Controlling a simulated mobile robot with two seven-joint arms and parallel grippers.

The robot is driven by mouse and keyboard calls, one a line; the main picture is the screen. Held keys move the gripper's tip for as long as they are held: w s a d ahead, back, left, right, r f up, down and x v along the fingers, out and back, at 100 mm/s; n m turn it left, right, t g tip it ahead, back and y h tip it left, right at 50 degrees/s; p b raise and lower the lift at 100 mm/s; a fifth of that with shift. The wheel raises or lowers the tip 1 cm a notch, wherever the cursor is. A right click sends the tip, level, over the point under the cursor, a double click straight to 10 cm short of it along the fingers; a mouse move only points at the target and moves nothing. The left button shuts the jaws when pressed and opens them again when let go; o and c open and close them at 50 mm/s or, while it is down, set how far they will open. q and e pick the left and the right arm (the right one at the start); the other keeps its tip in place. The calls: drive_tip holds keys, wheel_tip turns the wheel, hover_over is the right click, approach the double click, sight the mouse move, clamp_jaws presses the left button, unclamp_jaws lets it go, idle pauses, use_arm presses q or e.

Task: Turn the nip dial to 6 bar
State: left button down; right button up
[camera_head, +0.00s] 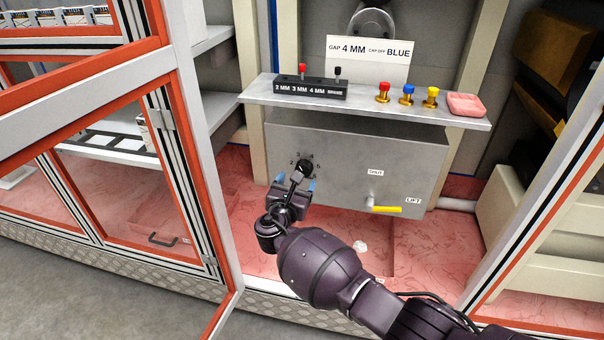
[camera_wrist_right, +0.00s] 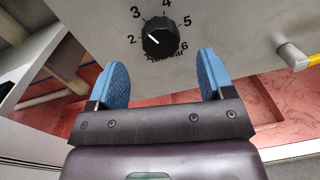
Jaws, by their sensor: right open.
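The nip dial (camera_head: 304,168) is a black round knob on the front of the grey box. In the right wrist view the dial (camera_wrist_right: 160,38) has a white pointer mark aimed to the left, near the 2. The numbers 1 to 6 run around it, with 6 at its lower right. My right gripper (camera_head: 296,182) is open just in front of the dial. In the wrist view its two blue fingers (camera_wrist_right: 162,70) stand apart, below and to either side of the knob, not touching it. My left gripper is not in view.
The grey box (camera_head: 340,150) also carries a yellow lever (camera_head: 384,209) to the right. Above it, a shelf (camera_head: 370,112) holds a black labelled block (camera_head: 310,88), several coloured knobs and a pink pad (camera_head: 467,104). An orange-edged door frame (camera_head: 190,130) stands at left.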

sight(303, 171)
drive_tip(key=x, duration=0.2)
drive_tip(key=b+x, duration=0.1)
drive_tip(key=x, duration=0.2)
drive_tip(key=shift+f, duration=0.2)
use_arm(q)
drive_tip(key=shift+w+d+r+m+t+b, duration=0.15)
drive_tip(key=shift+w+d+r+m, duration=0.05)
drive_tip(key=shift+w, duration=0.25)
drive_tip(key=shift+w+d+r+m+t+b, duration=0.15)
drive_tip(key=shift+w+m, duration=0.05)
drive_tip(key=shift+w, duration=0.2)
use_arm(e)
drive_tip(key=shift+w+r, duration=0.2)
drive_tip(key=c, duration=0.9)
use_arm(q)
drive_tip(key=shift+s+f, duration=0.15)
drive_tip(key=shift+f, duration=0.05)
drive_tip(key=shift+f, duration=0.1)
